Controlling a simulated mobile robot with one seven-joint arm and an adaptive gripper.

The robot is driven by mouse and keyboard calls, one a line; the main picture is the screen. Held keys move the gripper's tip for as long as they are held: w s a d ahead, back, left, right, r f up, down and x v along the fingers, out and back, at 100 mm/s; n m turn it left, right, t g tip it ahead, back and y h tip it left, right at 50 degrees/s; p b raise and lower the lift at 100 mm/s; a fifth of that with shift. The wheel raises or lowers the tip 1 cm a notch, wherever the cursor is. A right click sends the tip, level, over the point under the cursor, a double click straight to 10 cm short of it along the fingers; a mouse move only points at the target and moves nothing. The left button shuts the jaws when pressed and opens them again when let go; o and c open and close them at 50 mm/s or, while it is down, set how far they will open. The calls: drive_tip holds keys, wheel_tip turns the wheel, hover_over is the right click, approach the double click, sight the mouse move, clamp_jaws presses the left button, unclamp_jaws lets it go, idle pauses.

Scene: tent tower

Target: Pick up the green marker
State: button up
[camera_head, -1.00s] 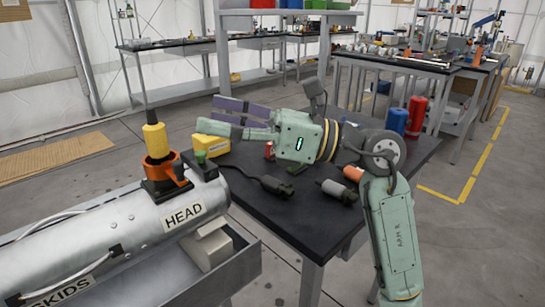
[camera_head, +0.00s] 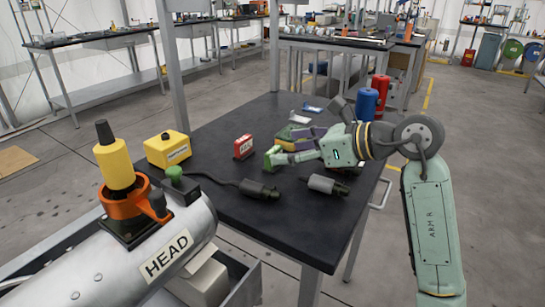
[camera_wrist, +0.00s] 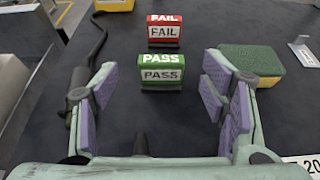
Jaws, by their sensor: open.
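The green marker (camera_wrist: 162,73) is a small block reading PASS. It stands on the dark tabletop (camera_head: 285,225), ahead of my gripper and centred in the wrist view. My gripper (camera_wrist: 160,88) is open, with a purple-padded finger on either side and nothing between the pads. The marker appears near the line of the fingertips; whether it is between them is hard to tell. In the head view my gripper (camera_head: 283,147) is low over the table, pointing left, and I cannot clearly separate the marker from the green fingers.
A red FAIL block (camera_wrist: 164,31) stands just behind the marker. A green-yellow sponge (camera_wrist: 252,64) lies right of it. A dark cabled connector (camera_head: 260,190) and a grey one (camera_head: 325,186) lie nearer the front. A yellow box (camera_head: 167,149) stands at the table's left.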

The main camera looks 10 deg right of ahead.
sight(271, 149)
drive_tip(key=p+x, duration=0.1)
drive_tip(key=x, duration=0.3)
drive_tip(key=shift+w+a+r+p, duration=0.15)
drive_tip(key=shift+w+p, duration=0.05)
drive_tip(key=shift+p, duration=0.2)
drive_tip(key=shift+w+a+f, duration=0.35)
drive_tip(key=shift+w, duration=0.05)
drive_tip(key=shift+c, duration=0.4)
drive_tip(key=c, duration=1.1)
drive_tip(key=shift+r, duration=0.15)
drive_tip(key=shift+c, duration=0.2)
